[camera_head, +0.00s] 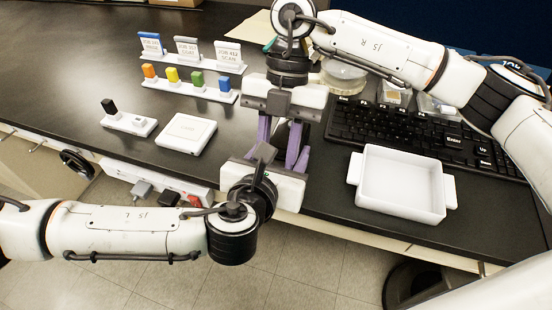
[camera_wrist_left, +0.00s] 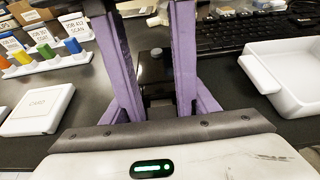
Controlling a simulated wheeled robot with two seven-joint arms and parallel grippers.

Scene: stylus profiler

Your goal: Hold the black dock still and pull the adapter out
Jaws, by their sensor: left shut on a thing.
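My left gripper (camera_head: 279,157) reaches in from the front edge of the bench. It is shut on a dark block, apparently the black dock (camera_wrist_left: 155,88), which shows between purple fingers in the left wrist view. A grey rounded piece (camera_wrist_left: 153,54) sits at the top of the dark block; I cannot tell if it is the adapter. My right gripper (camera_head: 280,135) comes down from above, its purple fingers close over the left gripper. The fingers hide most of the dock in the head view, and what lies between the right fingers is not clear.
A white tray (camera_head: 359,168) and a black keyboard (camera_head: 440,137) lie to the right. A flat white box (camera_head: 186,133), a small white holder (camera_head: 145,128) and a row of coloured sticks (camera_head: 190,88) stand to the left. A round clear dish (camera_head: 343,78) sits behind.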

